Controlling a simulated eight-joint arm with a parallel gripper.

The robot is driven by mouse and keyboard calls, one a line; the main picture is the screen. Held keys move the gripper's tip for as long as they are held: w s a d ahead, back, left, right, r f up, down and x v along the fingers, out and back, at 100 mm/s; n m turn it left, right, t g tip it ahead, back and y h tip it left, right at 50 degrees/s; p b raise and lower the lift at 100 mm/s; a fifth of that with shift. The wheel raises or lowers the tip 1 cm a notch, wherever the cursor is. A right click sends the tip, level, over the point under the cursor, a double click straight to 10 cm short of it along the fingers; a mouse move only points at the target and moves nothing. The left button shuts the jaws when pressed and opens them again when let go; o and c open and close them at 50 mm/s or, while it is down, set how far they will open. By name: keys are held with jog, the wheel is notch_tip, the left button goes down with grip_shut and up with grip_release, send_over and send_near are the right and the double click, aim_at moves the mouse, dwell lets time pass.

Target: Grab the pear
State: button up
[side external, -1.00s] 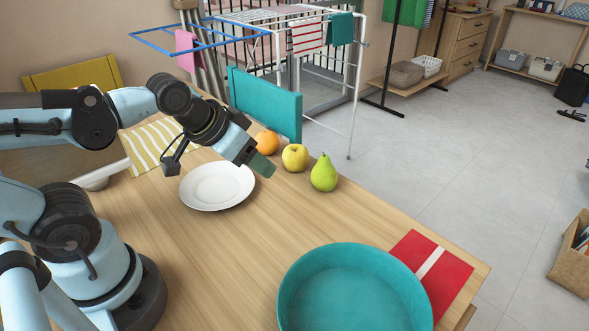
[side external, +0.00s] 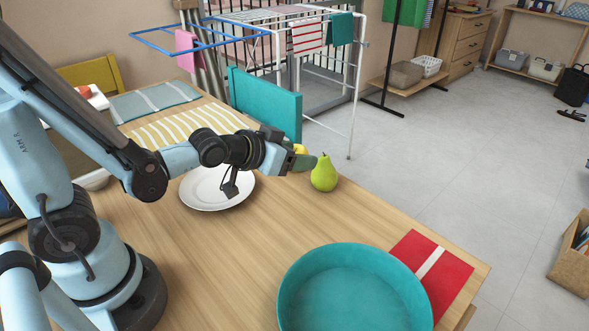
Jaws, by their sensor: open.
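The green pear (side external: 324,174) stands upright on the wooden table near its far right edge. My gripper (side external: 306,162) is just left of the pear in the side view, its fingers pointing toward it. The jaws are open, and nothing shows between them. I cannot tell whether a fingertip touches the pear. My gripper hides most of the yellow apple (side external: 300,149) behind it, and the orange is out of sight.
A white plate (side external: 215,190) lies under my wrist. A large teal bowl (side external: 352,256) stands at the front, beside a red cloth with a white stripe (side external: 446,278). A teal chair back (side external: 264,103) rises behind the table. The table between plate and bowl is clear.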

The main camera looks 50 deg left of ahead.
aim_at(324, 157)
jog(key=shift+x, duration=5.5)
jog(key=shift+c, duration=0.4)
grip_shut()
